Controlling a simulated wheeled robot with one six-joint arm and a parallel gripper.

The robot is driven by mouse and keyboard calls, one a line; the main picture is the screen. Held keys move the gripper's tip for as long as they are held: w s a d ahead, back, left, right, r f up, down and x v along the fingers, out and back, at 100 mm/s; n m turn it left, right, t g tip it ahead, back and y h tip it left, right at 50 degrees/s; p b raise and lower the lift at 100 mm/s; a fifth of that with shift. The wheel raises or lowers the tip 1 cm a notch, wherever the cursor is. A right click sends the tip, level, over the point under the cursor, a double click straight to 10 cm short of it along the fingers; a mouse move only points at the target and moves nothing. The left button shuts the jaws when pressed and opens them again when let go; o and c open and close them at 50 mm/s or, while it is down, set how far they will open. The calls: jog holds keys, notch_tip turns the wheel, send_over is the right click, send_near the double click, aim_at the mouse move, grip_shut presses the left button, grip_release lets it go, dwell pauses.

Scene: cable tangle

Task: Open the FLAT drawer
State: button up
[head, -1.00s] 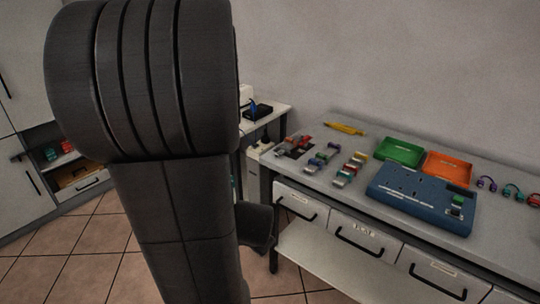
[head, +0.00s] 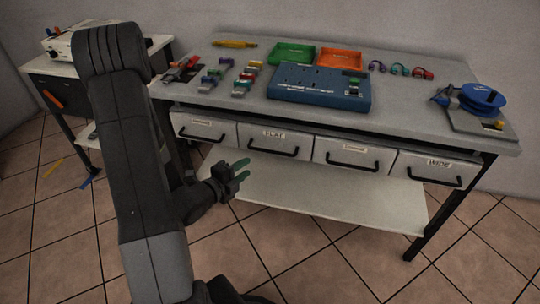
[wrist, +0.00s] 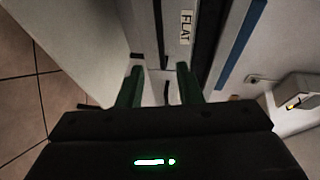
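The FLAT drawer (head: 271,141) is second from the left in the row under the bench top. Its front looks flush with its neighbours, so it appears shut. It has a white label and a black bar handle (head: 273,152). My gripper (head: 241,171) is in front of the bench, below and left of that handle in the head view. In the wrist view its two green fingers (wrist: 159,86) are spread, with nothing clearly held between them. The FLAT label (wrist: 186,27) shows sideways just beyond the fingertips. I cannot tell the exact distance to the handle.
Similar drawers flank it, one left (head: 204,131) and others right, including one at the far right (head: 435,168). A lower shelf (head: 330,190) lies beneath. The bench top (head: 420,110) carries trays, a blue case (head: 318,88) and a cable reel (head: 483,98). Tiled floor in front is open.

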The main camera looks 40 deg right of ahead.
aim_at(270, 151)
jog(key=x, duration=1.3)
jog(key=shift+w+d, duration=0.15)
jog(key=shift+d, duration=0.2)
grip_shut()
